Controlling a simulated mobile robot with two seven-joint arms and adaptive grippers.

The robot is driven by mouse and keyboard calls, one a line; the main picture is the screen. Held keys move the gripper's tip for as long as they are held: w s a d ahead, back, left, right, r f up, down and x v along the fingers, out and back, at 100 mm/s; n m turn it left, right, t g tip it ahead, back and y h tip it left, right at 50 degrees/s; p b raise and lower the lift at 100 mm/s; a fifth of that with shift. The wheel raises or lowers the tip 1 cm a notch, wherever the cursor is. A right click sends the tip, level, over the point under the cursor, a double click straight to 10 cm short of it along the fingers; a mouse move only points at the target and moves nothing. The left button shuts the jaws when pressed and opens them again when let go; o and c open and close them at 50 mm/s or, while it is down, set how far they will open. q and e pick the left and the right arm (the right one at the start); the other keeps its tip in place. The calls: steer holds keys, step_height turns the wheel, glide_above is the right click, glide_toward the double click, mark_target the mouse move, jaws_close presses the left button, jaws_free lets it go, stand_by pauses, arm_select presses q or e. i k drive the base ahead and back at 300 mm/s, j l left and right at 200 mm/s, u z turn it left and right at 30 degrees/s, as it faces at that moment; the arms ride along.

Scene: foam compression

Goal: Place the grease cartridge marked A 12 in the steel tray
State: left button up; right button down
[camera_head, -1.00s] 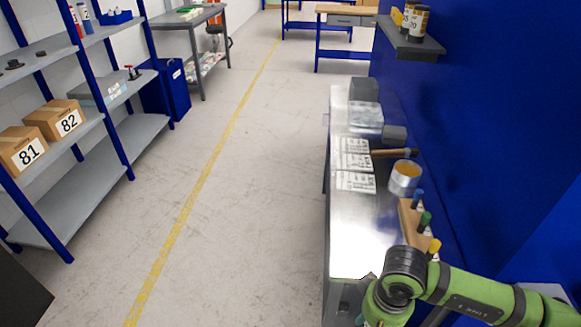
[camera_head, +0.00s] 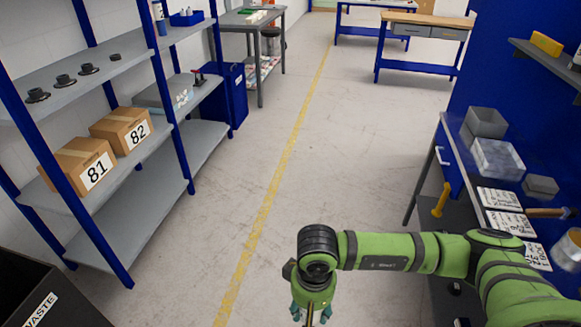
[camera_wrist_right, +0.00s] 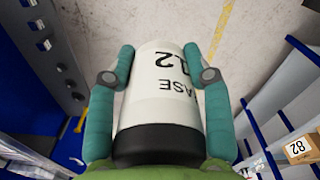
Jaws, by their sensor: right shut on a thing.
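My right gripper (camera_wrist_right: 160,75) is shut around a white grease cartridge (camera_wrist_right: 160,95) with a black end. In the right wrist view its print is upside down and partly cut off; I can read "ASE" and "12". The letter before 12 is hidden. In the head view, my right gripper (camera_head: 309,312) hangs at the bottom edge over the floor, and the cartridge cannot be made out clearly there. I cannot pick out the steel tray with certainty in either view. My left gripper is not in view.
A shelf rack (camera_head: 150,190) on the left holds boxes marked 81 (camera_head: 82,165) and 82 (camera_head: 122,130), and several black parts. A black waste bin (camera_head: 45,300) stands at bottom left. A bench with grey bins (camera_head: 485,122) is at right. The floor (camera_head: 330,170) between is clear.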

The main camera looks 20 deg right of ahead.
mark_target(492, 161)
steer(key=i+l+z, duration=0.15)
steer(key=i+z, duration=0.7)
steer(key=i+j+z, duration=0.15)
steer(key=i+z, duration=0.6)
steer(key=i, duration=0.2)
steer(key=i+z, duration=0.35)
steer(key=i, duration=0.15)
steer(key=i+j+z, duration=0.3)
steer(key=i, duration=0.15)
steer(key=i+j+z, duration=0.3)
steer(key=i, duration=0.15)
